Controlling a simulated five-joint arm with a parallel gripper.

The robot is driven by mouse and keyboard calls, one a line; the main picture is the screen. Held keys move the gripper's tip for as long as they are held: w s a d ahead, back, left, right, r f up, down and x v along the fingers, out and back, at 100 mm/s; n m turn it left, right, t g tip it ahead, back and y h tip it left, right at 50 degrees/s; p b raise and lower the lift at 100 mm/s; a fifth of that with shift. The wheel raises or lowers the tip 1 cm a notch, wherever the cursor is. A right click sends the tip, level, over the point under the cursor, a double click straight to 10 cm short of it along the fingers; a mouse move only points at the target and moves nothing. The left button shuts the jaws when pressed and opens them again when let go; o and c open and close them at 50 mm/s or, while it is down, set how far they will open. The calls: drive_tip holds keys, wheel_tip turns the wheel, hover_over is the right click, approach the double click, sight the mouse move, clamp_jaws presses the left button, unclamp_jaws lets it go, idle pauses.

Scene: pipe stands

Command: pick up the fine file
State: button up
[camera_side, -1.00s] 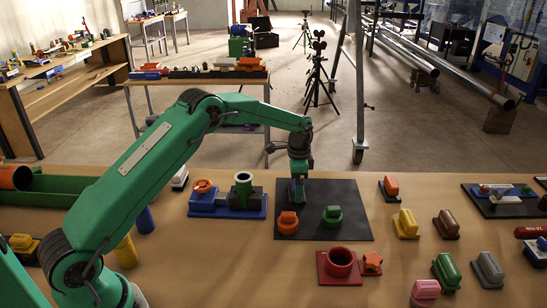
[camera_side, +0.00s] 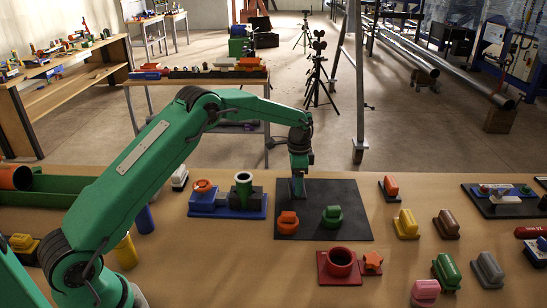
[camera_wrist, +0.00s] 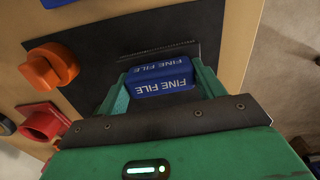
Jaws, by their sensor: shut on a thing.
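The fine file (camera_wrist: 163,78) is a blue block with white "FINE FILE" lettering, seen in the wrist view between my two green fingers. My gripper (camera_wrist: 160,88) is shut on it, one finger at each side. In the side view my gripper (camera_side: 298,190) points down over the back left part of the black mat (camera_side: 345,195). There the file is mostly hidden by the fingers, and I cannot tell how far it is clear of the mat.
An orange knobbed piece (camera_side: 288,222) and a green one (camera_side: 332,216) sit on the mat's front part. A blue base (camera_side: 228,206) with a green pipe stands left. A red ring piece (camera_side: 340,262) lies in front. Several coloured blocks stand to the right.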

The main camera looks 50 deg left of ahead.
wheel_tip(320, 180, up, 3)
drive_tip(key=shift+f, duration=0.2)
drive_tip(key=s+d+r, duration=0.5)
drive_tip(key=d+r, duration=0.2)
drive_tip(key=d, duration=0.3)
drive_tip(key=shift+d, duration=0.25)
drive_tip(key=shift+s, duration=0.1)
drive_tip(key=o, duration=0.7)
drive_tip(key=shift+c, duration=0.2)
drive_tip(key=c, duration=0.6)
drive_tip(key=s+a+r, duration=0.2)
drive_tip(key=s+a, duration=0.1)
drive_tip(key=a, duration=0.2)
drive_tip(key=s+a+r, duration=0.2)
drive_tip(key=s+a, duration=0.2)
drive_tip(key=a, duration=0.2)
drive_tip(key=s+a+r, duration=0.3)
drive_tip(key=a, duration=0.3)
drive_tip(key=shift+s, duration=0.2)
drive_tip(key=shift+c, duration=0.2)
